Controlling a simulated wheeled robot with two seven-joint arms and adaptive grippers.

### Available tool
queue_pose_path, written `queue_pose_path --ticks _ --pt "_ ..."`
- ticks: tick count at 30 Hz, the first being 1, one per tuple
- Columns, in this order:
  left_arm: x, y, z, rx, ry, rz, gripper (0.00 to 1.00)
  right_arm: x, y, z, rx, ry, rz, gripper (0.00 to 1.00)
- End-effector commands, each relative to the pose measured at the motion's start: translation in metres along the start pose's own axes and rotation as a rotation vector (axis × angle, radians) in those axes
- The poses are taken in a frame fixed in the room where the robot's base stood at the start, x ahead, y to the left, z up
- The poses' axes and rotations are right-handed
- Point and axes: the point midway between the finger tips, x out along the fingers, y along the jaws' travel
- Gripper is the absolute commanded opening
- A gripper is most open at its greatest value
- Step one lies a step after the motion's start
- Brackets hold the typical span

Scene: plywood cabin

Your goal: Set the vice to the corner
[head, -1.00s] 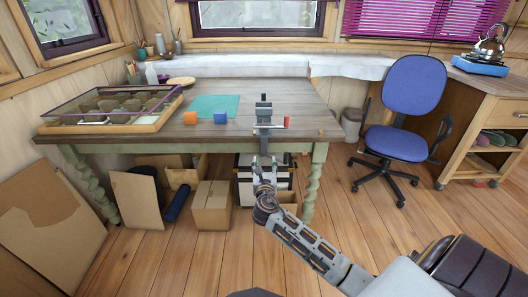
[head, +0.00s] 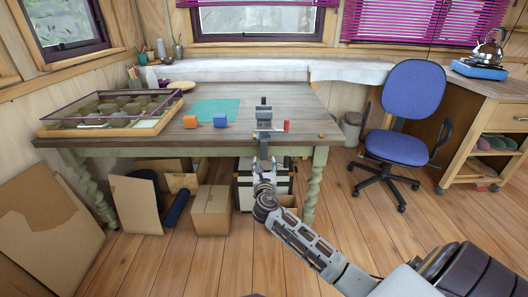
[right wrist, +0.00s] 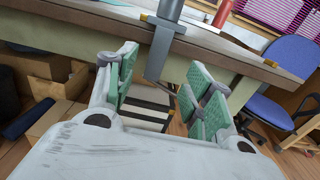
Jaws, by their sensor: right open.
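The grey vice (head: 264,121) sits at the front edge of the table (head: 170,138), right of its middle. Its clamp bracket hangs down over the edge. In the right wrist view the bracket (right wrist: 164,38) comes down ahead of the gap between my green-padded fingers. My right gripper (head: 264,166) is open just below the table edge, under the vice. It also shows in the right wrist view (right wrist: 165,85), where the fingers are spread to either side of the bracket's lower end. The table's front right corner has a small brass-coloured piece (head: 321,135) near it. My left gripper is out of view.
A red object (head: 286,126) is close to the vice's right side. Orange (head: 190,121) and blue (head: 220,122) blocks and a teal mat (head: 212,108) lie to the left. A display case (head: 110,110) fills the left end. Boxes (head: 212,209) stand below; a blue chair (head: 410,110) is right.

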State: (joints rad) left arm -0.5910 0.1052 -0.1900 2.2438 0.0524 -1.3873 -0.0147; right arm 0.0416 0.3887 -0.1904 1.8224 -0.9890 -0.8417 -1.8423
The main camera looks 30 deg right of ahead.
Motion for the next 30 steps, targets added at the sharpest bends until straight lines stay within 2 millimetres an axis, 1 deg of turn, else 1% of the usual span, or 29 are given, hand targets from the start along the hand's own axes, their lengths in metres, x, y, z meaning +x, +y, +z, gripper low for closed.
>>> queue_pose_path --ticks 7,14,24,30 --pt "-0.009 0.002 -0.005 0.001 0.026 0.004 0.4 0.025 0.0 -0.001 -0.001 -0.001 -0.001 0.52" --pt "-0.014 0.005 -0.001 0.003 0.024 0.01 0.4 0.046 0.0 -0.001 -0.001 -0.001 -0.001 0.52" --pt "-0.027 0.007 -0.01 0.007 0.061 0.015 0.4 0.078 0.0 -0.001 -0.001 -0.001 -0.001 0.52" --pt "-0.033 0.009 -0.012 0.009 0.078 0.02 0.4 0.095 0.0 -0.001 0.0 -0.001 -0.001 0.52"
